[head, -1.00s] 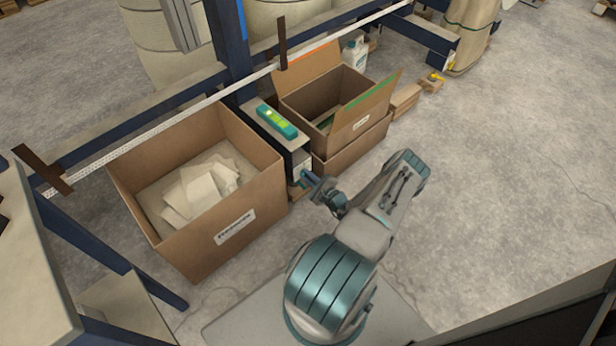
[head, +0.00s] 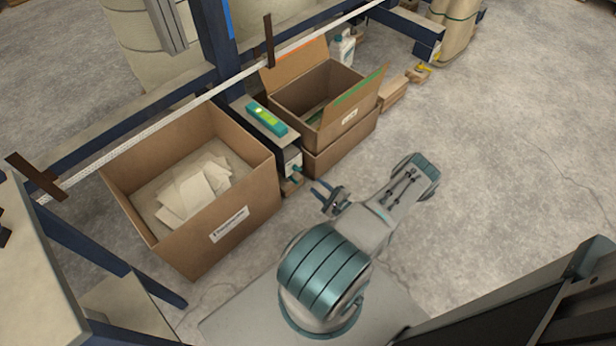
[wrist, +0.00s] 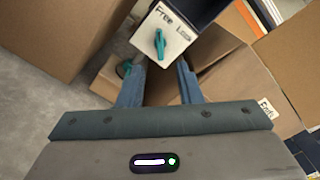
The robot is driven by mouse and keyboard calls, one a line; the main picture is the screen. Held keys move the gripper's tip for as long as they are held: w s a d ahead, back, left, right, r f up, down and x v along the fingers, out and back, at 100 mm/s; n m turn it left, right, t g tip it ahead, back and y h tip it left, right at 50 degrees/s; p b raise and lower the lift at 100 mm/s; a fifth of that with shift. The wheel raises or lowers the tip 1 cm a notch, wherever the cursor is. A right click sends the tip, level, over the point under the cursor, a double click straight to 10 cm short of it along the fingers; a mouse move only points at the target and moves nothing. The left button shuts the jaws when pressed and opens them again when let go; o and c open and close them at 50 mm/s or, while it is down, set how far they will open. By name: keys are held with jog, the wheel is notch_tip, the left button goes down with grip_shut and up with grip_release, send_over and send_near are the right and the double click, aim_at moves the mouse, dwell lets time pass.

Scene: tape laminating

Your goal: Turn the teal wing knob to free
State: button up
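The teal wing knob (wrist: 160,43) sits on a white plate (wrist: 174,38) at the top of the wrist view. The plate reads "Free" on the left and a partly legible "Lo…" on the right. The knob's wing stands nearly upright in that view, its upper end between the two words. In the head view the knob (head: 297,170) is small, on the near end of the dark post. My gripper (wrist: 157,72) is open and empty, with its fingertips short of the knob. In the head view my gripper (head: 328,195) is apart from the plate.
A large open carton (head: 262,190) with papers stands left of the post. Stacked cartons (head: 340,143) stand right of it. A teal-green device (head: 267,119) lies on the post's top. A second teal part (wrist: 124,69) shows below the plate. Floor to the right is clear.

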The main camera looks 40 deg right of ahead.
jog(key=s, duration=0.3)
jog(key=shift+s+d, duration=0.1)
jog(key=shift+s, duration=0.2)
dwell(0.3)
jog(key=w+a+r+n+g+y+p, duration=0.3)
jog(key=w+a+r+n+g+p, duration=0.15)
jog(key=r, duration=1.05)
jog(key=w+a+r+n+g+y+p, duration=0.35)
jog(key=a+r+n+g+p, duration=0.2)
jog(key=r, duration=0.95)
jog(key=w+a+r+n+g+y+p, duration=0.35)
jog(key=r+n+g, duration=0.2)
jog(key=r, duration=0.95)
jog(key=s+a+r+n+h+p, duration=0.3)
jog(key=s+a+r+p, duration=0.2)
jog(key=r, duration=0.7)
jog(key=s+a+r+n+h+p, duration=0.4)
jog(key=s+a+r+p, duration=0.1)
jog(key=r, duration=0.8)
jog(key=s+a+r+n+h+p, duration=0.3)
jog(key=s+a+r+p, duration=0.3)
jog(key=r, duration=0.7)
jog(key=shift+s+a+h, duration=0.4)
jog(key=shift+a+h, duration=0.15)
jog(key=shift+h, duration=0.05)
